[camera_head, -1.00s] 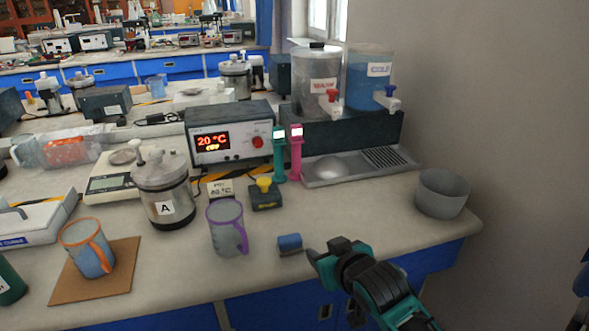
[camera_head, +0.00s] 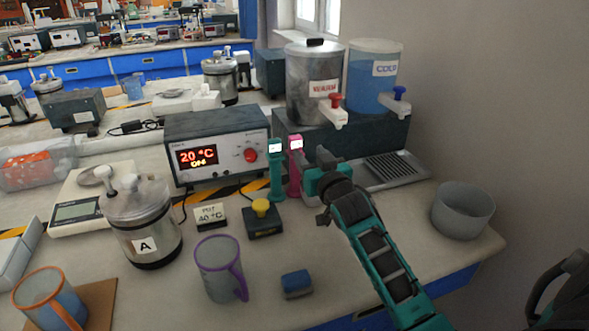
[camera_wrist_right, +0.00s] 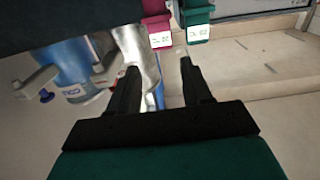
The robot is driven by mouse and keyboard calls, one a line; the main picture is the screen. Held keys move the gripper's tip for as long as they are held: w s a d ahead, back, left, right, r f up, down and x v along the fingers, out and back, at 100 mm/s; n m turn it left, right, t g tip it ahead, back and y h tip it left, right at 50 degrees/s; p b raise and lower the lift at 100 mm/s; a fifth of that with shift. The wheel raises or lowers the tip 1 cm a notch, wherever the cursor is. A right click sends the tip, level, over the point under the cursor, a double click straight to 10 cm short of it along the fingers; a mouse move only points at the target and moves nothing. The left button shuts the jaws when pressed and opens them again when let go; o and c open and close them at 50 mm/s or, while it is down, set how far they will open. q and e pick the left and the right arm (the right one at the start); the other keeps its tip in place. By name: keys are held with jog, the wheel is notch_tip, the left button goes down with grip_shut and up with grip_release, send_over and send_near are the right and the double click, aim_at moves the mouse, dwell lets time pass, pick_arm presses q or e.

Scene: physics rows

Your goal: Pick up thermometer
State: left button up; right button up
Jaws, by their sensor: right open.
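Two upright handheld devices with small lit screens, which look like thermometers, stand side by side in front of the heater box's right end. One is teal (camera_head: 276,172) and one is pink (camera_head: 295,168). In the right wrist view, the pink one (camera_wrist_right: 157,24) and the teal one (camera_wrist_right: 197,22) show at the top edge, partly cut off. My right gripper (camera_head: 322,176) is just right of the pink one in the head view. In the right wrist view its fingers (camera_wrist_right: 158,72) are apart, with neither device between them. My left gripper is out of view.
Behind stand the grey warm-water tank (camera_head: 313,85) and blue cold-water tank (camera_head: 374,85) with taps. A bowl (camera_head: 463,211), blue block (camera_head: 297,283), purple-handled mug (camera_head: 219,265) and yellow-knobbed box (camera_head: 263,219) stand nearby. Bench is clear between block and bowl, below my arm.

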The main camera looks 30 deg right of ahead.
aim_at(297, 139)
jog(key=shift+a+x, duration=0.2)
jog(key=shift+x, duration=3.95)
jog(key=shift+r, duration=0.1)
jog(key=shift+c, duration=0.3)
grip_shut()
